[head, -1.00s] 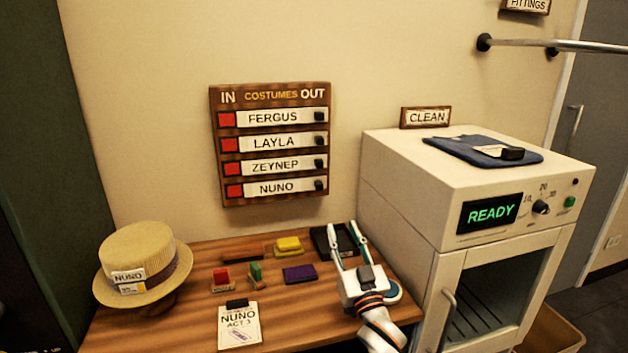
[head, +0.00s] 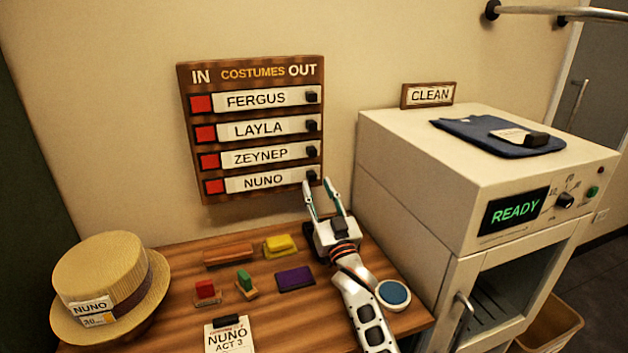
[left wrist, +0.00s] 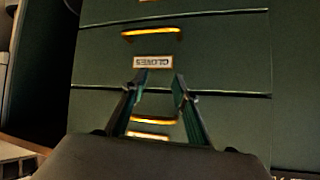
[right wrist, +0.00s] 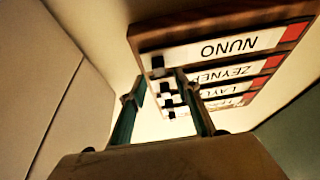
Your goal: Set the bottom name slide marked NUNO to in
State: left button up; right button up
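The wooden costumes board (head: 187,135) hangs on the wall, with IN at its left and OUT at its right. Its bottom slide, marked NUNO (head: 262,181), has a red square at its left end and a black knob (head: 309,175) at the OUT end. My right gripper (head: 320,187) is open and empty, its fingertips just below and right of that knob. In the right wrist view the NUNO slide (right wrist: 225,48) shows upside down, its knob beyond the open fingers. I cannot tell whether they touch. My left gripper (left wrist: 155,85) is open and empty, facing green drawers.
The FERGUS, LAYLA and ZEYNEP slides sit above. Below are a straw hat (head: 95,270), small coloured items, a purple block (head: 295,278) and a NUNO card (head: 228,337) on the table. A white cabinet (head: 420,170) stands close at the right.

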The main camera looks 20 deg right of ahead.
aim_at(313, 178)
jog(key=x, duration=0.3)
pick_arm(q)
jog(key=shift+w+r, duration=0.25)
pick_arm(e)
jog(key=shift+w, duration=0.25)
grip_shut()
